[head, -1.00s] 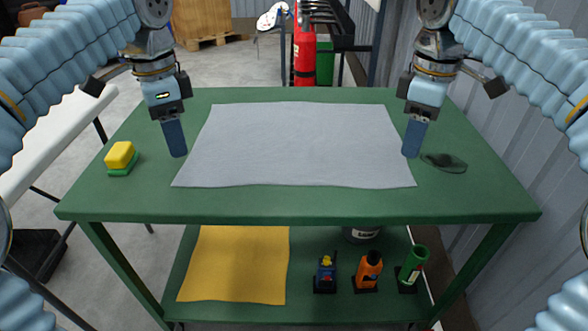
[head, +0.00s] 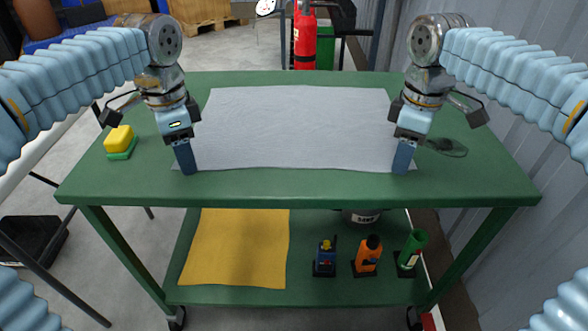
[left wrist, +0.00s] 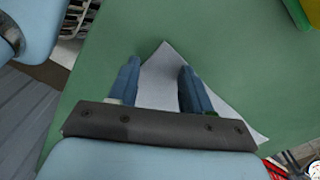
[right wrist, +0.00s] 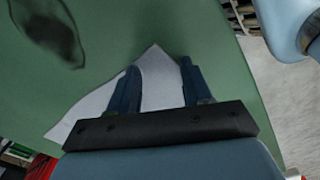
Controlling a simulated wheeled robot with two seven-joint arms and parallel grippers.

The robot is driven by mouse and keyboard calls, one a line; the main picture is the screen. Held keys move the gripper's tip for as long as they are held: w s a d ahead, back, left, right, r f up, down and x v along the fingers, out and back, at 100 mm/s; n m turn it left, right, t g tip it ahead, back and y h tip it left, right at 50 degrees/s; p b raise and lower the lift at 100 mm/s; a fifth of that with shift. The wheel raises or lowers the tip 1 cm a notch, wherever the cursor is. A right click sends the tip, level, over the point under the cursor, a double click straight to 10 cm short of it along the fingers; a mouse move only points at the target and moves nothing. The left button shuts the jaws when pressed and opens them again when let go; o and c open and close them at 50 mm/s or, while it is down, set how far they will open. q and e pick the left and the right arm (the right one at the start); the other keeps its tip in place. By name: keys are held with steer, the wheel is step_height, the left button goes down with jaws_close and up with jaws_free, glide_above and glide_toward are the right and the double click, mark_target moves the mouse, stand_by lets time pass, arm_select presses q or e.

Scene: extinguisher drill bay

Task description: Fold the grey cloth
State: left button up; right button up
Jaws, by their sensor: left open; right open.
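The grey cloth (head: 295,128) lies flat and spread out on the green table (head: 300,188). My left gripper (head: 188,170) is at its near left corner, and my right gripper (head: 402,170) is at its near right corner. In the left wrist view the open fingers (left wrist: 155,85) stand on either side of a cloth corner (left wrist: 158,72). In the right wrist view the open fingers (right wrist: 160,88) also straddle a corner (right wrist: 155,70). Neither gripper grips the cloth. Whether the fingertips touch the tabletop I cannot tell.
A yellow and green sponge (head: 120,142) sits on the left of the table. A dark flat patch (head: 446,147) lies at the right. The lower shelf holds a yellow cloth (head: 238,248) and several small items, including an orange bottle (head: 368,254). A red extinguisher (head: 305,38) stands behind.

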arm_select(q)
jaws_close()
arm_select(e)
jaws_close()
stand_by(0.4)
